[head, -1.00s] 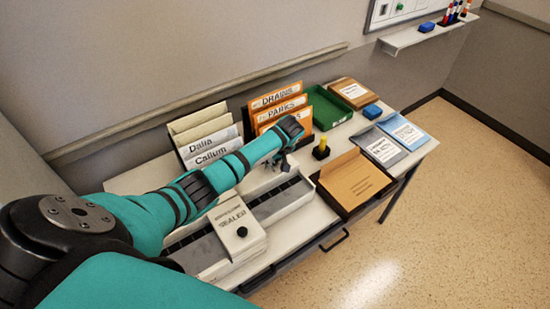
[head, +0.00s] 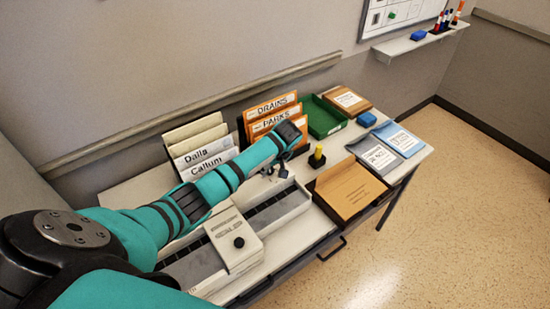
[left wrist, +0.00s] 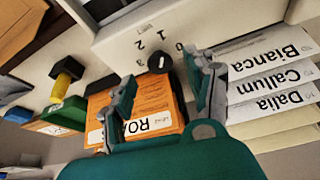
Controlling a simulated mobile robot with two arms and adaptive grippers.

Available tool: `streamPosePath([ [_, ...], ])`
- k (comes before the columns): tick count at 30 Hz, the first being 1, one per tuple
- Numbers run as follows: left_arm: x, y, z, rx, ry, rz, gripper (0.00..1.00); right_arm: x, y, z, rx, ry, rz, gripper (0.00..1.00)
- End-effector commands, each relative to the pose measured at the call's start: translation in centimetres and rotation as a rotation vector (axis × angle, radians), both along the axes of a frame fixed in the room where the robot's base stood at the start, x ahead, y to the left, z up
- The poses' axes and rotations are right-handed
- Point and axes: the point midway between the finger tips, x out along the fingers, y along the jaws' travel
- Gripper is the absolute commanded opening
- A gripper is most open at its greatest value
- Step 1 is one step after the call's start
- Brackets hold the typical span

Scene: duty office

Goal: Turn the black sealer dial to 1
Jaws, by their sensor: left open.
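The black dial (left wrist: 158,62) shows in the left wrist view on a pale surface, with a light mark on its face. Small printed numerals, among them a 1 and a 2, lie around it; its exact setting is too small to tell. My left gripper (left wrist: 164,72) is open, its two fingers on either side of the dial in that view; I cannot tell whether they touch it. In the head view the left gripper (head: 277,169) is over the back of the white sealer (head: 228,232), and the arm hides much there. My right gripper is out of view.
Envelope racks (head: 201,150) stand behind the gripper. A yellow-topped stamp (head: 317,157), a brown envelope tray (head: 350,188) and a green tray (head: 322,117) are to the right. The floor at right is clear.

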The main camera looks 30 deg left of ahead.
Motion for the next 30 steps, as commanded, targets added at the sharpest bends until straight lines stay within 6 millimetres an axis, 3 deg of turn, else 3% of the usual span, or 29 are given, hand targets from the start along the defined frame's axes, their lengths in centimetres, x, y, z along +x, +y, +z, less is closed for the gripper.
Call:
streamPosePath([
  [6,-0.9,-1.6,4.5,-0.001,-0.004,-0.002,0.55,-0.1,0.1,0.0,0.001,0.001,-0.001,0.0],
  [12,-1.5,-2.6,7.4,0.001,-0.001,0.001,0.55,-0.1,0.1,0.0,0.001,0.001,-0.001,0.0],
  [18,-1.8,-2.9,8.4,0.002,0.001,0.002,0.55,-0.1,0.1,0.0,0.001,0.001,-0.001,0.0],
  [30,-1.8,-2.9,8.4,0.001,0.001,0.002,0.55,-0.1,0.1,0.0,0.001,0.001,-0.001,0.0],
])
